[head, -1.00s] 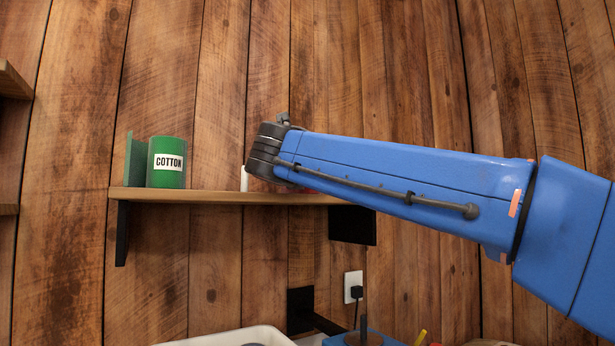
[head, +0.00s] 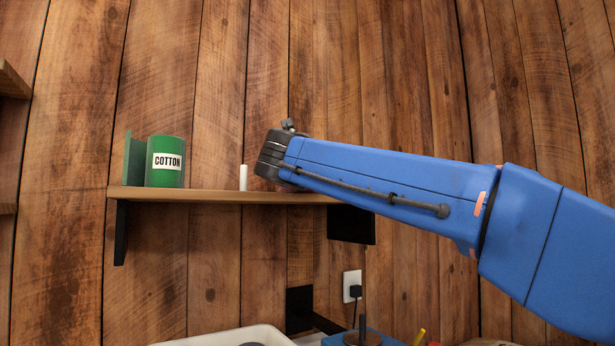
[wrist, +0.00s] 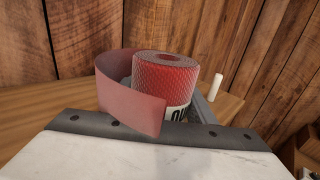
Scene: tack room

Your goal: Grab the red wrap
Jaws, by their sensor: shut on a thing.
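The red wrap (wrist: 168,72) is a textured red roll with a smooth, paler red flap curving out on its left and front. It stands upright in the wrist view, and part of a black-on-white label shows low on its right side. My gripper (wrist: 166,98) is shut on the red wrap, with grey finger parts showing beside it; the flap hides much of the grip. In the head view my blue arm hides the gripper and the wrap, and only its dark wrist end shows above the shelf's right part.
The wooden shelf (head: 215,196) is on the plank wall. A white bin (head: 235,337) is below.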

